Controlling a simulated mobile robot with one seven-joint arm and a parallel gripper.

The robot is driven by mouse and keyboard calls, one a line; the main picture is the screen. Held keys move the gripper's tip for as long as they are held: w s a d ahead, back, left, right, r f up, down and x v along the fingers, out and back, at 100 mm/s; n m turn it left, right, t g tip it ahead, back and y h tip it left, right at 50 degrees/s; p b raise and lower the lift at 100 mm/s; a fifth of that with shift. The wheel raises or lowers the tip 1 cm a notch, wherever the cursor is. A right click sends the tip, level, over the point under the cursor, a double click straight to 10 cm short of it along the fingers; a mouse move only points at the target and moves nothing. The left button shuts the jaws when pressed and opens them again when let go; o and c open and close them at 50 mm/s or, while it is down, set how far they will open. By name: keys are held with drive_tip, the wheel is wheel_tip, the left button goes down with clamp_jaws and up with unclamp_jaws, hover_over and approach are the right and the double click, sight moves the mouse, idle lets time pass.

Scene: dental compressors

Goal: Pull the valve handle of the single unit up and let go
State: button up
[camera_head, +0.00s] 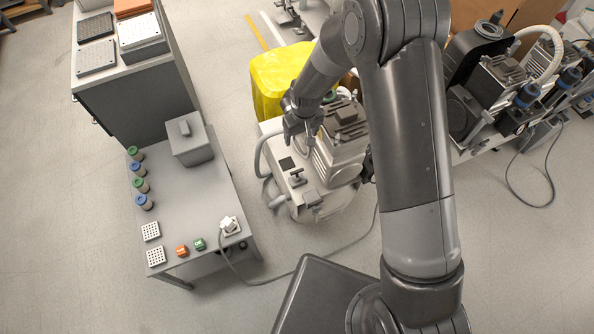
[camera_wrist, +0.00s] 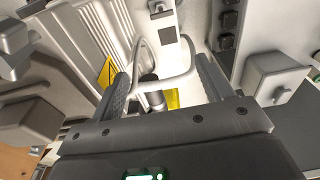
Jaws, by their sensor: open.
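The single unit (camera_head: 336,165) is a pale compressor with a ribbed housing, standing on the floor right of the small table. My gripper (camera_head: 300,141) points down over its left part. In the wrist view my gripper (camera_wrist: 162,70) is open, with one finger on each side of a bent grey tube (camera_wrist: 178,82) and a dark-topped post (camera_wrist: 150,91). I see no finger closed on either. I cannot tell for sure which part is the valve handle. A dark T-shaped knob (camera_head: 297,178) stands on the unit's front deck, below my gripper in the head view.
A grey table (camera_head: 190,205) with a box, bottles and a plugged cable stands to the left. A yellow-covered bin (camera_head: 270,77) is behind the unit. More compressors (camera_head: 500,90) stand at the right. Floor at the lower right is mostly clear.

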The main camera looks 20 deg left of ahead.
drive_tip(key=h, duration=0.1)
approach(297, 171)
drive_tip(key=shift+g, duration=0.3)
drive_tip(key=f, duration=1)
drive_tip(key=shift+w+f, duration=0.15)
drive_tip(key=shift+w, duration=0.15)
